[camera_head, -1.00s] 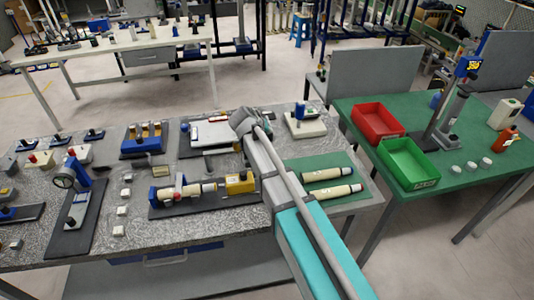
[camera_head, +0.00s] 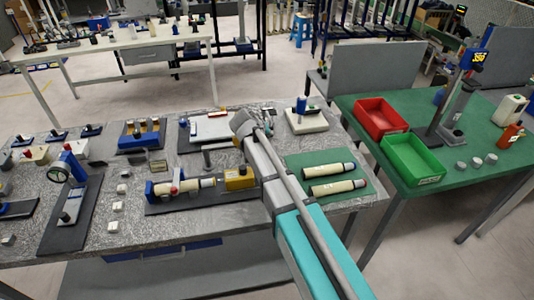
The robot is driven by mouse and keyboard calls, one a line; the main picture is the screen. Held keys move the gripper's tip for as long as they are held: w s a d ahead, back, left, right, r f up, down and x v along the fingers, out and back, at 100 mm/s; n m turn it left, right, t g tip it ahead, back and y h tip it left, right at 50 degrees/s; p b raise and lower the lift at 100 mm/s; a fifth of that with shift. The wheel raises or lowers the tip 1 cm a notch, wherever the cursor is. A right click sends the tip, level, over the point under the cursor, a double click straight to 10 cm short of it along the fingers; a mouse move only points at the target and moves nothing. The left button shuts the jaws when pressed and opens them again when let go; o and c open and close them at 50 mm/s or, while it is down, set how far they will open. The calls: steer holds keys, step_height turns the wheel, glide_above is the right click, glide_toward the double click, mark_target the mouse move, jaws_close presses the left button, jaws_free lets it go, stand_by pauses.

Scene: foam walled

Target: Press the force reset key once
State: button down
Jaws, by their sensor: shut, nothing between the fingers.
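No key can be read as the force reset key at this size. A bench device with a blue end, pale cylinder and red knob (camera_head: 174,190) lies on a dark base, with a yellow block (camera_head: 238,178) at its right end. A stand with a round dial (camera_head: 60,172) is at the left of the grey bench. A blue head with a yellow readout (camera_head: 478,60) tops a column on the green table.
The speckled grey bench (camera_head: 125,228) holds several small devices and white blocks. Two pale cylinders (camera_head: 332,187) lie on a green mat to the right of my arm. A red bin (camera_head: 378,117) and a green bin (camera_head: 415,160) stand on the green table.

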steer(key=shift+f+b, duration=2.1)
steer(key=shift+f, duration=0.3)
steer(key=shift+w+f+b, duration=0.1)
steer(key=shift+f+b, duration=0.8)
stand_by(0.8)
steer(key=shift+r, duration=0.2)
steer(key=shift+r+p, duration=0.75)
steer(key=shift+p, duration=0.2)
steer(key=shift+r, duration=0.1)
steer(key=shift+r+p, duration=2.4)
steer(key=shift+p, duration=0.1)
